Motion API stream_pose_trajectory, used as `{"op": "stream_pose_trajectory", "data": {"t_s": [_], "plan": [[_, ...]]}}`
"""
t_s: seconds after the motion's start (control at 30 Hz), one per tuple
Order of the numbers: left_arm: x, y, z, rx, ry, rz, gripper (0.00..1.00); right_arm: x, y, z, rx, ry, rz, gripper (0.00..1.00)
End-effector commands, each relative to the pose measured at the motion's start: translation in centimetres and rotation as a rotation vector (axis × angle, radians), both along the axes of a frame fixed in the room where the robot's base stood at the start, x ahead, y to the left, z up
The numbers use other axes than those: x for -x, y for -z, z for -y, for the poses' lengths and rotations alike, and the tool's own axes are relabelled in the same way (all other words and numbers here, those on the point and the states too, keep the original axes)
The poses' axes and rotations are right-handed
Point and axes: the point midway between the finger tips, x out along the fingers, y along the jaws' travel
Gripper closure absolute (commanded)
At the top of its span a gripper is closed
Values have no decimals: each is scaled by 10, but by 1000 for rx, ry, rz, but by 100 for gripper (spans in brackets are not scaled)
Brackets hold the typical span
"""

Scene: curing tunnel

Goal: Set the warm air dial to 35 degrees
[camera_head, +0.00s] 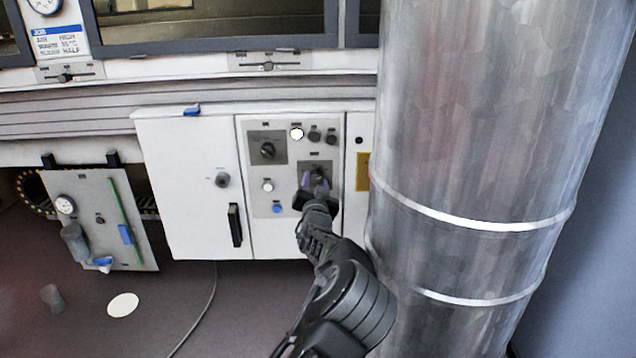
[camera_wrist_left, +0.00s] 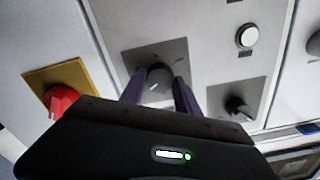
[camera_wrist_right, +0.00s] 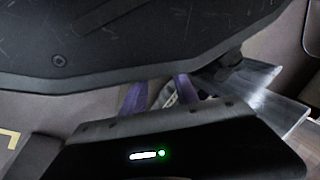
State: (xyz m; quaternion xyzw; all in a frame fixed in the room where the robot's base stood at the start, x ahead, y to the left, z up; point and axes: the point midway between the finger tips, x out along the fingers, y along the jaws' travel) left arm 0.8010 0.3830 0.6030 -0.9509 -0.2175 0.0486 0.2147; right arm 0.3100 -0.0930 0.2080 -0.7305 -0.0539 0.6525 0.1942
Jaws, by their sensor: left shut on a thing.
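A dark round dial (camera_wrist_left: 158,77) sits on a grey plate (camera_wrist_left: 125,60) on the white control cabinet (camera_head: 290,225). My left gripper (camera_head: 316,180) is shut on this dial, with one purple finger on each side of it in the left wrist view. A pale mark shows on the dial's face; its scale and label are too small to read. A second dark knob (camera_head: 267,150) is on another grey plate, up and left in the head view. My right gripper (camera_wrist_right: 158,90) shows only in its wrist view, its fingers apart with nothing clearly held.
A job card (camera_head: 57,40) with a "35" line hangs at upper left. A large metal duct (camera_head: 480,130) stands close right of the cabinet. My right gripper is near a dark panel (camera_wrist_right: 130,40).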

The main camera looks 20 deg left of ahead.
Motion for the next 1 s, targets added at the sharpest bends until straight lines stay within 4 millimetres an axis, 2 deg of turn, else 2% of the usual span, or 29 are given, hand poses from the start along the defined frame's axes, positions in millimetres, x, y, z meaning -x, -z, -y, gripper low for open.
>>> {"op": "stream_pose_trajectory", "data": {"t_s": [0.07, 0.1, 0.37, 0.73, 1.0], "plan": [[0, -1, 0, 1, 0, 1, 100, 0, 0, 0, 0, 0, 0, 64], [0, -1, 0, 1, 0, 1, 61, 0, 0, 0, 0, 0, 0, 64], [0, 0, 0, 3, 0, 1, 40, 0, 0, 0, 0, 0, 0, 64], [4, -1, 2, 4, 0, 2, 40, 0, -3, 0, 0, 0, -1, 64], [34, -5, 18, 5, 0, 2, 40, 2, -16, 0, -1, -3, -5, 64]]}}
